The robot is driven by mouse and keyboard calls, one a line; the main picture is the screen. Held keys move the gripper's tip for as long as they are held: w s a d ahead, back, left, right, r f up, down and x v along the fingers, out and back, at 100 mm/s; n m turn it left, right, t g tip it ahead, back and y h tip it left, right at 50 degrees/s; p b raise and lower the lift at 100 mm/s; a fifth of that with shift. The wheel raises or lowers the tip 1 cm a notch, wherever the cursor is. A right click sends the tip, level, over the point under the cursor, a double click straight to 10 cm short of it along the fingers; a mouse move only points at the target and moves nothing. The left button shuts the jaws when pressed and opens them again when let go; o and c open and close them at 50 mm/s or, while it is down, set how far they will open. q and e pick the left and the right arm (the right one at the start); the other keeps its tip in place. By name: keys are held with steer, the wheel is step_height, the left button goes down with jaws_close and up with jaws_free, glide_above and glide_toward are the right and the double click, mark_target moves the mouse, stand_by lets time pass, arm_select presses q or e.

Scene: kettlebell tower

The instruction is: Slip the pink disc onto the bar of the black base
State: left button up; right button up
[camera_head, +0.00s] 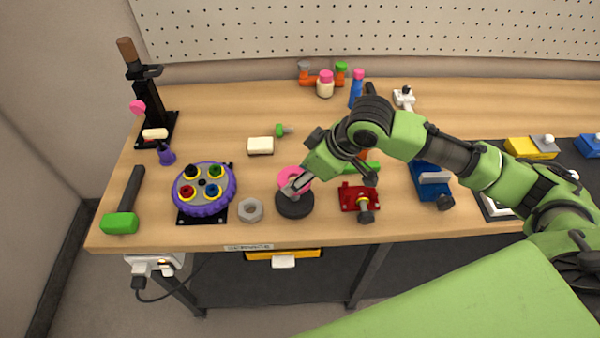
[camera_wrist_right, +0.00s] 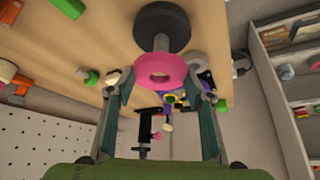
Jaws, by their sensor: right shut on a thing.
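The pink disc (camera_head: 286,177) is a thick ring with a round hole. My right gripper (camera_head: 298,186) is shut on it, above the black base (camera_head: 295,208). In the right wrist view, the pink disc (camera_wrist_right: 161,65) sits between the two fingers, with its hole visible. The round black base (camera_wrist_right: 160,22) is beyond it there, and its short grey bar (camera_wrist_right: 161,43) shows between base and disc. The bar runs up to the disc's edge in that view; I cannot tell whether its tip is in the hole. My left gripper is not in view.
A hex nut (camera_head: 250,210) and a purple round holder (camera_head: 205,190) stand left of the base. A red block with a knob (camera_head: 358,198) is close on its right. The table's front edge (camera_head: 300,241) is near. Free wood lies behind, around a cream block (camera_head: 260,146).

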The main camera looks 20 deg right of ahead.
steer(key=shift+r, duration=0.1)
steer(key=shift+f, duration=0.4)
stand_by(0.4)
steer(key=o, duration=1.3)
steer(key=shift+o, duration=0.2)
steer(key=shift+f, duration=0.1)
steer(key=shift+p, duration=0.3)
steer(key=shift+s+d+r+p, duration=0.15)
steer(key=shift+d+r+p, duration=0.05)
steer(key=shift+r+p, duration=0.5)
steer(key=p+v, duration=0.3)
steer(key=p, duration=0.1)
steer(key=shift+s+d+r, duration=0.15)
steer(key=shift+s+r, duration=0.05)
steer(key=shift+s, duration=0.1)
